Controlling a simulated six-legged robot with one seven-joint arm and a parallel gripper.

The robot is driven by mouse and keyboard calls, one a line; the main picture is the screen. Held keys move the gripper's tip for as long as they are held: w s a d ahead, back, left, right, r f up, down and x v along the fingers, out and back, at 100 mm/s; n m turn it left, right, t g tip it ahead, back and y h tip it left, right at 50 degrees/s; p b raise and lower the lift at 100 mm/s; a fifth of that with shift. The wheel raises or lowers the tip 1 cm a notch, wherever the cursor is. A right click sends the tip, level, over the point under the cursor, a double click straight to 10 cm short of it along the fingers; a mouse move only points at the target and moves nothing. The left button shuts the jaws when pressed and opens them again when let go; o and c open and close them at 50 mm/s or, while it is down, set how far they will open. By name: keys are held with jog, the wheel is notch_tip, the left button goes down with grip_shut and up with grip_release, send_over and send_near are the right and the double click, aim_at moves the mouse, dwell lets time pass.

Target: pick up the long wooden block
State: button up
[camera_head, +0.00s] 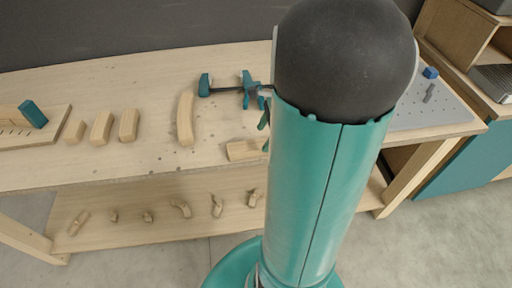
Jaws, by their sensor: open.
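Several light wooden blocks lie on the wooden workbench (150,75). The longest fully visible wooden block (186,118) is slim, slightly curved, and lies near the middle. Another wooden block (242,150) lies to its right near the front edge; its right end meets the outline of my arm, so its full length cannot be told. Three shorter wooden blocks, (129,124), (102,128) and (75,131), lie in a row to the left. My teal arm with a black joint fills the right middle.
A teal and black clamp (226,90) lies behind the blocks, close to my arm. A slotted wooden holder with a teal piece (34,114) is at the left. A grey perforated panel (435,109) is at the right. Small wooden pieces lie on the lower shelf (165,226).

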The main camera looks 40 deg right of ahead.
aim_at(256, 144)
jog(key=x, duration=0.5)
jog(key=shift+w+a+f, duration=0.1)
jog(key=shift+w+a, duration=0.05)
jog(key=shift+w, duration=0.1)
jog(key=c, duration=1.2)
jog(key=shift+r, duration=0.2)
